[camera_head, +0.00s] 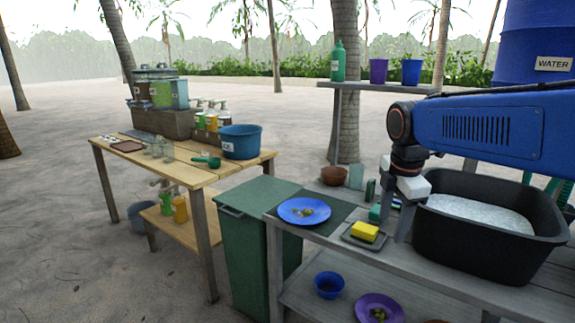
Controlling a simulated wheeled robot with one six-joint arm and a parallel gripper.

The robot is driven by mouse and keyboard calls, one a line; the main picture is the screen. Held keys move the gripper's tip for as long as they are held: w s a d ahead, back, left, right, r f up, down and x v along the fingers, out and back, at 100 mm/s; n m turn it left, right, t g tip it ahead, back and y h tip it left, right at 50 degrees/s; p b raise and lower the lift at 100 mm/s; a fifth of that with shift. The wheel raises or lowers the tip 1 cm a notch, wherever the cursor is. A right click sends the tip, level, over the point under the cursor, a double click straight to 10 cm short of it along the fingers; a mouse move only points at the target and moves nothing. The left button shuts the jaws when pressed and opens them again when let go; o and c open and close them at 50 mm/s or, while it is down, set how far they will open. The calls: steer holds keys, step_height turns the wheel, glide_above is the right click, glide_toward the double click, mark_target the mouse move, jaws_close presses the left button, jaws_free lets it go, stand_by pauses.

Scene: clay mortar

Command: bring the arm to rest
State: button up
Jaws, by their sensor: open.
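My arm reaches in from the right over the grey counter (390,278). My gripper (393,232) points down beside the left rim of the black wash basin (480,258). Its fingers look apart and nothing shows between them. They are close to a small tray (364,237) with a yellow sponge (365,231) on it, which lies to the left. Whether the fingertips touch the counter or basin is hard to tell.
A blue plate with scraps (304,211) lies left of the sponge. A green bin (245,222) stands between the counter and the wooden table (190,172). A shelf (350,87) holds a green bottle (338,62) and cups. A blue water barrel (540,45) stands at right.

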steer(key=s+d+f+m+t, duration=0.1)
steer(key=s+d+f+m, duration=0.1)
steer(key=s+f+m, duration=0.4)
steer(key=s+d+f+m+t, duration=0.1)
steer(key=s+f+m, duration=0.4)
steer(key=s+m, duration=0.8)
steer(key=shift+s+d+f+m+t, duration=0.3)
steer(key=shift+s+d+f, duration=0.1)
steer(key=shift+s, duration=0.85)
